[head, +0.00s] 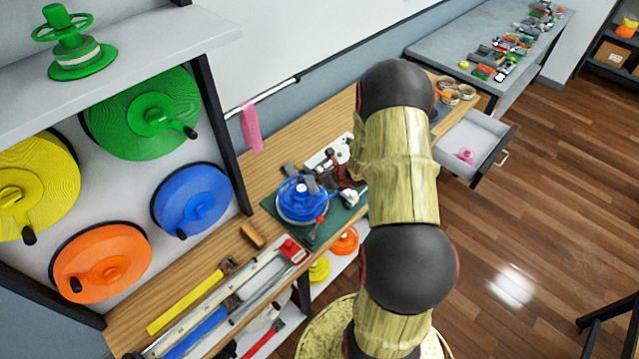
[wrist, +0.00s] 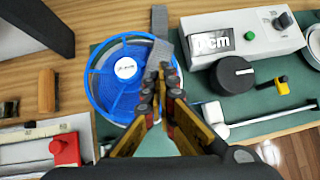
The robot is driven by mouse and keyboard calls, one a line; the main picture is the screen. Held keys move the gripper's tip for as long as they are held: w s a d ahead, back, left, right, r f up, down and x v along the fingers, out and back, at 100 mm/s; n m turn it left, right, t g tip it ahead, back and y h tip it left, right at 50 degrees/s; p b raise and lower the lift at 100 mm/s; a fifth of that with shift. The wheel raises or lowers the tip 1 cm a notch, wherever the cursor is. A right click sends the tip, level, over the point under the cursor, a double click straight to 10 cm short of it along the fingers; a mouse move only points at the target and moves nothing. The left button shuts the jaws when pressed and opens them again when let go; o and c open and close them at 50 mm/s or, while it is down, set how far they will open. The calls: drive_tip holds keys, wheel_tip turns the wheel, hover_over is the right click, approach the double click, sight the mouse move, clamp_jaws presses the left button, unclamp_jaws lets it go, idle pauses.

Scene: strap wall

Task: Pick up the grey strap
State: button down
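The grey strap (wrist: 159,22) runs from the mat's far edge over the right rim of a blue reel (wrist: 120,68). Its near end meets my fingertips in the wrist view. In the head view the strap (head: 311,184) shows as a short grey piece on the reel. My gripper (wrist: 161,72) has its fingertips close together, with the strap's near end between them, beside the reel's right rim. The fingers hide the very end of the strap. In the head view my gripper (head: 338,172) is partly hidden by my arm.
A green mat (wrist: 145,147) lies under the reel on the wooden bench. A white device (wrist: 243,38), a black knob (wrist: 232,74) and a white-handled tool are at right. A wooden block (wrist: 47,90) and a red-ended rail (wrist: 64,150) are at left. An open drawer (head: 483,137) juts out.

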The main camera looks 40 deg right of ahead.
wheel_tip(320, 180, up, 8)
drive_tip(key=p, duration=0.4)
drive_tip(key=shift+f, duration=0.1)
drive_tip(key=c, duration=2.4)
unclamp_jaws()
drive_tip(key=o, duration=1.4)
drive_tip(key=shift+p, duration=0.3)
